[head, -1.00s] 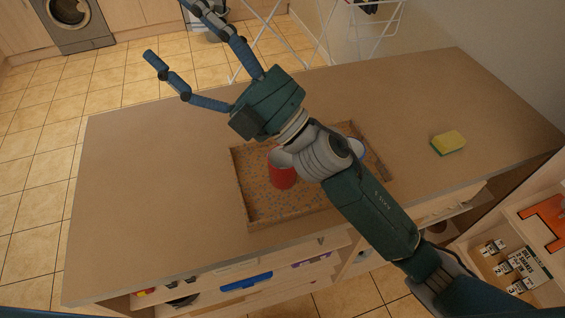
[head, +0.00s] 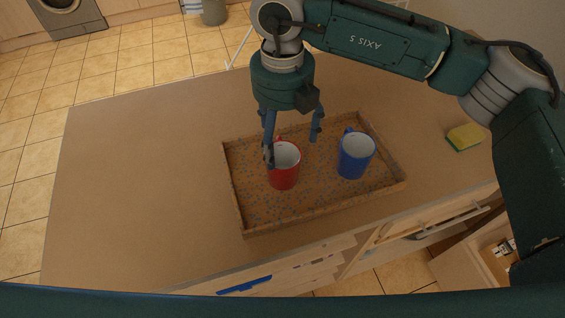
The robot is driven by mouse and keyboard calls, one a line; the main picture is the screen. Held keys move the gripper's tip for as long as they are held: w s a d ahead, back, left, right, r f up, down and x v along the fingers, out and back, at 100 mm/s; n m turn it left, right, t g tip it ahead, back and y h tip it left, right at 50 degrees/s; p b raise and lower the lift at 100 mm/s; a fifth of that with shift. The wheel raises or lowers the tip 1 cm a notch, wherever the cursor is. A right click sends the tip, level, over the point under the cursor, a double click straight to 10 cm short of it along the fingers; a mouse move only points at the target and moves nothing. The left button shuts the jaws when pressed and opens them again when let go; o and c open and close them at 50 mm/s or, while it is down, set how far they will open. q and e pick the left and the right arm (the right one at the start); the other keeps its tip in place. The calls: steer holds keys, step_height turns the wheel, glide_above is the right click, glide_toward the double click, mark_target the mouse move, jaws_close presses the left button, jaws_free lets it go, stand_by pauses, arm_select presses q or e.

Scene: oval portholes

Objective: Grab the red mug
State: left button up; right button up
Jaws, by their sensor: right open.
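The red mug (head: 284,176) stands upright in the left-middle of a shallow brown speckled tray (head: 236,208). Its inside is pale, and its handle is at the far side, partly hidden by a finger. My right gripper (head: 290,150) points down at the mug from behind, with its blue fingers spread open. One finger overlaps the mug's left rim in the picture; another is to the right, beyond the mug. I cannot tell whether any finger touches it. My left gripper is not in view.
A blue mug (head: 353,160) stands upright in the same tray, right of the red one. A yellow and green sponge (head: 465,137) lies on the counter at the right. The counter (head: 130,190) is clear left of the tray. Drawers are below the front edge.

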mark_target(283, 148)
step_height(283, 148, down, 3)
steer(key=shift+f+p, duration=0.2)
steer(key=shift+p, duration=0.15)
steer(key=shift+s+f+p, duration=0.1)
steer(key=shift+f+p, duration=0.4)
steer(key=shift+f, duration=0.1)
step_height(283, 148, down, 4)
steer(key=shift+s+r+p, duration=0.1)
steer(key=shift+r+p, duration=0.1)
steer(key=shift+p, duration=0.6)
steer(key=shift+f, duration=0.4)
steer(key=shift+a, duration=0.1)
steer(key=c, duration=1.6)
steer(key=shift+o, duration=0.2)
steer(key=shift+r, duration=0.2)
